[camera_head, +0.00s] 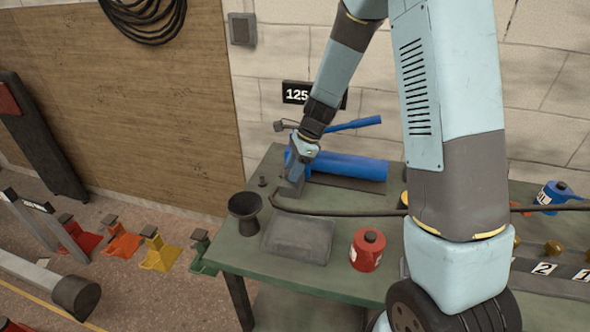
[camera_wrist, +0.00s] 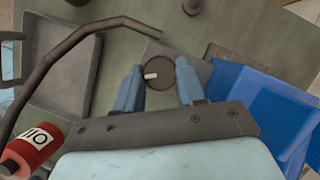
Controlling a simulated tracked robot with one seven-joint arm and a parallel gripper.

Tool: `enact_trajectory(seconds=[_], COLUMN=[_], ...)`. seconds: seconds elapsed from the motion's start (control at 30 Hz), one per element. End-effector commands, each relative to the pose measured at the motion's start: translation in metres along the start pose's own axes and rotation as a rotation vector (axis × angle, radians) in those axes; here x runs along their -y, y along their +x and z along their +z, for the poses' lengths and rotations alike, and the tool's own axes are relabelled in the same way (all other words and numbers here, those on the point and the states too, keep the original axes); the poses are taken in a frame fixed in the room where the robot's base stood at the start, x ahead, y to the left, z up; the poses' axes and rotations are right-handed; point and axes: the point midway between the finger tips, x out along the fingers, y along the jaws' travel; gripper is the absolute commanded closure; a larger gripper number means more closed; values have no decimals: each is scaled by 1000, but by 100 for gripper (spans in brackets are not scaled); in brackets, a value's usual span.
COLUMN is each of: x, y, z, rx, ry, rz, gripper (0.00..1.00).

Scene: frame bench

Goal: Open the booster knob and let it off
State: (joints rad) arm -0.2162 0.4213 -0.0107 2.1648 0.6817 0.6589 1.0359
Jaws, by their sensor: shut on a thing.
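The booster knob (camera_wrist: 163,72) is a dark round disc with a short white mark, seen in the wrist view. My gripper (camera_wrist: 160,80) has one blue finger on each side of it and is shut on it. In the head view my gripper (camera_head: 293,180) is at the left end of a blue cylinder (camera_head: 350,166) on the green bench. The knob is hidden there behind my gripper. The blue body (camera_wrist: 265,95) lies to the right of the knob in the wrist view.
A black funnel cup (camera_head: 246,210), a grey tray (camera_head: 299,240) and a red can (camera_head: 367,250) stand on the near side. A blue bar (camera_head: 350,125) rises behind the cylinder. Another blue can (camera_head: 553,194) is at right.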

Motion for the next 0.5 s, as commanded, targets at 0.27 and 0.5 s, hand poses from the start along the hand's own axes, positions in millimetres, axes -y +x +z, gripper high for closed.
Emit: enact_trajectory(seconds=[0.27, 0.5], x=[1, 2], y=[1, 2], z=[4, 4], rx=[4, 5], ry=[-246, -452], rz=[103, 191], gripper=[91, 91])
